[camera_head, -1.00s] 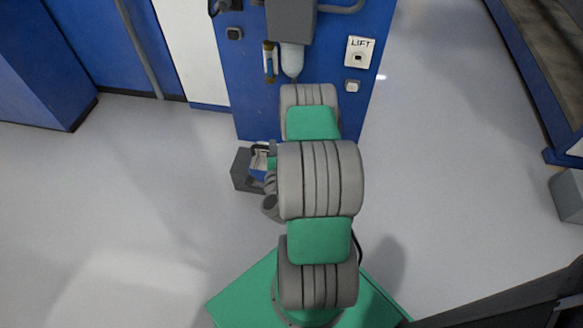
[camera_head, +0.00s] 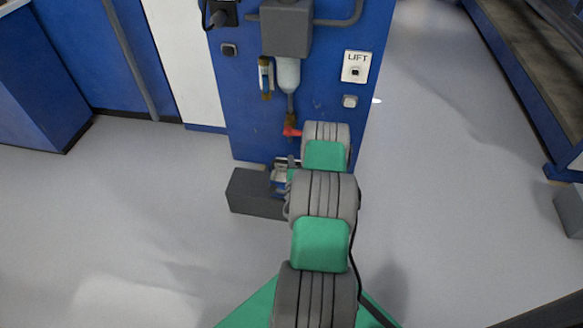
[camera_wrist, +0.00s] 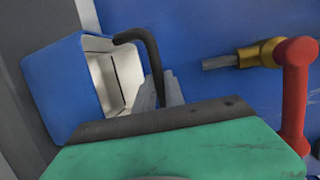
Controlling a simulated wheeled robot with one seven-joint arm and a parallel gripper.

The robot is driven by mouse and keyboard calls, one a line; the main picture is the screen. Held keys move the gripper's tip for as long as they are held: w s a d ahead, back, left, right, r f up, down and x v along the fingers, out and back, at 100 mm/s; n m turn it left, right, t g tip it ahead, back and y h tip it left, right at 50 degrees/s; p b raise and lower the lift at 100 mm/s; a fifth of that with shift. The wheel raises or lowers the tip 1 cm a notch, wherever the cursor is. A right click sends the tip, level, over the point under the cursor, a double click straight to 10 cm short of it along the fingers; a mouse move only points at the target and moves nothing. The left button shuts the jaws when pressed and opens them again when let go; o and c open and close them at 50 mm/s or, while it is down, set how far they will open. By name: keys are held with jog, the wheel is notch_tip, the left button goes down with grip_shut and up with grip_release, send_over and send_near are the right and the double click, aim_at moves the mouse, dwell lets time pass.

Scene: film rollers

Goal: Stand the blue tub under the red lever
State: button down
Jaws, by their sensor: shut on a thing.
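The blue tub (camera_wrist: 55,90), pale inside, has a black curved handle (camera_wrist: 148,50) and shows at the left of the wrist view. My gripper (camera_wrist: 170,90) is shut on the handle, though the grip is partly hidden by its green body. The red lever (camera_wrist: 296,95) sits on a brass valve with a short grey spout (camera_wrist: 218,62). The tub's open side faces the spout, with a gap between them. In the head view the red lever (camera_head: 292,132) is low on the blue panel, and my arm mostly hides the tub and gripper.
A dark grey block (camera_head: 255,192) stands at the panel's foot; whether the tub touches it is unclear. The blue panel (camera_head: 235,105) carries a grey box (camera_head: 286,28), a clear bowl (camera_head: 288,75) and a LIFT sign (camera_head: 357,66). Floor on both sides is open.

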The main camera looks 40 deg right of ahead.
jog(key=shift+f, duration=0.4)
jog(key=c, duration=1.4)
grip_release()
